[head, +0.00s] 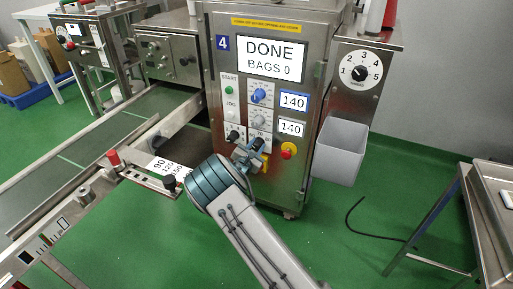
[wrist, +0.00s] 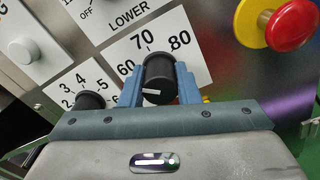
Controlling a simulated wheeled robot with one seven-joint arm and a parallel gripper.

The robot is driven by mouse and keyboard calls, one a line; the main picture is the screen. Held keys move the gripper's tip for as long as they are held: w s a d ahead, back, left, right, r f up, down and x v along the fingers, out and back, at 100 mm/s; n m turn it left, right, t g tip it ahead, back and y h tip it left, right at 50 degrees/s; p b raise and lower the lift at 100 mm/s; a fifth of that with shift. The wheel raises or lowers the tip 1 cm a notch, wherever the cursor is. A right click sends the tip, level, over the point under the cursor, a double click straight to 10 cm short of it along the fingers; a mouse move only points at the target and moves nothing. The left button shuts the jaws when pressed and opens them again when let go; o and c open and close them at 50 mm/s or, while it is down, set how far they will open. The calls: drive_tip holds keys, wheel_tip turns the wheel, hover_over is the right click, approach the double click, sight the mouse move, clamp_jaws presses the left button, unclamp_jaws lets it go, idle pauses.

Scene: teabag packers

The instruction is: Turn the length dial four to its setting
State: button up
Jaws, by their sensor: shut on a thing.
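My gripper (wrist: 157,88) is shut on a black dial (wrist: 159,70), with one blue finger on each side of it. The dial's plate carries the numbers 60, 70 and 80; its name is hidden, so I cannot tell if it is marked length. A white pointer line on the dial lies nearly level in the wrist view, towards the left finger. In the head view my gripper (head: 250,155) covers this dial low on the front of machine 4 (head: 222,43).
A smaller black dial (wrist: 91,100) sits just left of my gripper. A red stop button on yellow (wrist: 291,25) is to the right. Above are a blue dial (head: 258,95) and two displays reading 140. The screen (head: 271,58) reads DONE, BAGS 0.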

drive_tip(key=m+b, duration=0.1)
drive_tip(key=m, duration=0.1)
drive_tip(key=m+b, duration=0.1)
drive_tip(key=m, duration=0.1)
drive_tip(key=m+b, duration=0.2)
drive_tip(key=shift+f, duration=0.3)
drive_tip(key=m+b, duration=0.6)
drive_tip(key=b, duration=0.1)
drive_tip(key=shift+f+m, duration=0.1)
drive_tip(key=shift+m, duration=0.2)
drive_tip(key=m+b, duration=0.2)
drive_tip(key=m, duration=0.1)
drive_tip(key=shift+r+m, duration=0.2)
drive_tip(key=shift+m, duration=0.1)
drive_tip(key=m, duration=0.5)
drive_tip(key=shift+s+m, duration=0.1)
drive_tip(key=shift+m, duration=0.6)
drive_tip(key=shift+a, duration=0.1)
drive_tip(key=o, duration=1)
drive_tip(key=shift+r, duration=0.1)
